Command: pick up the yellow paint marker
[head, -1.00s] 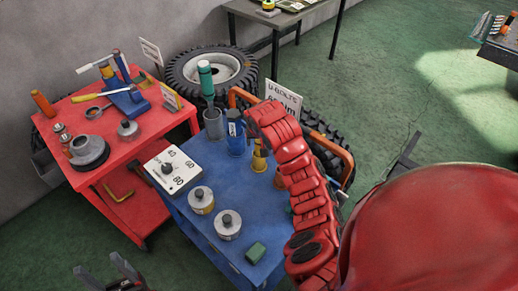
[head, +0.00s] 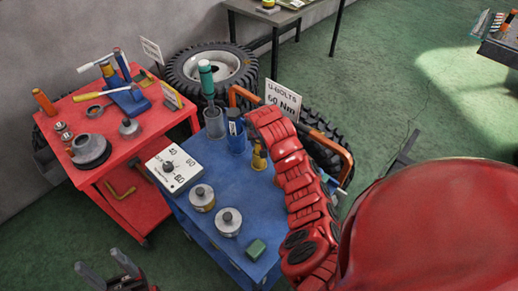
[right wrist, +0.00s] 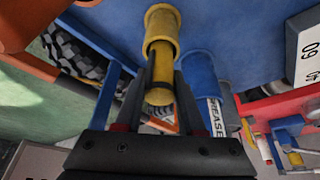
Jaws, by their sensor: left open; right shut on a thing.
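The yellow paint marker (right wrist: 159,75) stands in a yellow cup (right wrist: 162,22) in the right wrist view, its near end out of the cup. My right gripper (right wrist: 164,78) is shut on the marker, one finger along each side. In the head view the marker and yellow cup (head: 259,159) show just left of my red right arm, which hides the right gripper there. The marker's lower part is hidden inside the cup. My left gripper (head: 105,268) is open and empty at the bottom left, away from the blue cart.
The blue cart (head: 218,238) also holds a blue cup (head: 237,146) with a tube, a grey cup (head: 214,124) with a green-handled tool, a dial box (head: 173,169), two round weights and a green block (head: 256,249). A red cart (head: 130,151) stands left.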

